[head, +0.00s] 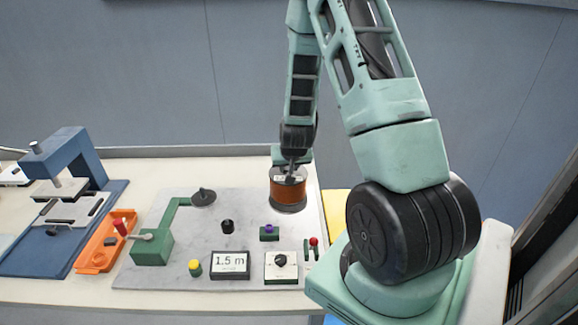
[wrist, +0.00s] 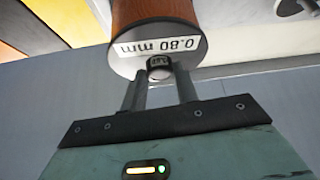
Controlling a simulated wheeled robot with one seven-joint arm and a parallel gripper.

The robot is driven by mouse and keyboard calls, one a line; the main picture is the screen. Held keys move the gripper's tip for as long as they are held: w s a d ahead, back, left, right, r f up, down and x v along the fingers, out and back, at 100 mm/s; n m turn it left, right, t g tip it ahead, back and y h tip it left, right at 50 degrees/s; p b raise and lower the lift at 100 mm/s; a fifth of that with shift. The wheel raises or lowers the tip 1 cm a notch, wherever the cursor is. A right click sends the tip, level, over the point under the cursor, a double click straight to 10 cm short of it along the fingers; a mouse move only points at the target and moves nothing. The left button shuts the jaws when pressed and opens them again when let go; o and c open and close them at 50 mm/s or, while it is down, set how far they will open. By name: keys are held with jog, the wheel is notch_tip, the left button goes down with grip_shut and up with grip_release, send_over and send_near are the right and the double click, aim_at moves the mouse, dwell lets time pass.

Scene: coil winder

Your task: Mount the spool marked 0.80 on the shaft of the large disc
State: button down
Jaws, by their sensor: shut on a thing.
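The spool marked 0.80 mm, copper-brown with grey end flanges, is upright at the back right of the grey board in the head view (head: 288,190). In the wrist view its label and copper winding (wrist: 158,14) show clearly. My gripper (wrist: 160,75) is shut on the small knob at the spool's top, with the fingers on either side of it. A dark disc shape shows right at the spool's foot; the spool hides any shaft there, and I cannot tell whether the spool is seated or held just above. A smaller dark disc with a short upright pin (head: 203,196) is left of it.
An orange tray (head: 103,258) and blue press (head: 65,160) stand left.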

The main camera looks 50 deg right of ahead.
jog(key=shift+f+b, duration=0.85)
jog(key=shift+f, duration=0.1)
jog(key=c, duration=1)
grip_release()
jog(key=shift+s+f, duration=0.1)
jog(key=p+v, duration=1.7)
jog(key=p, duration=0.3)
jog(key=shift+r, duration=0.3)
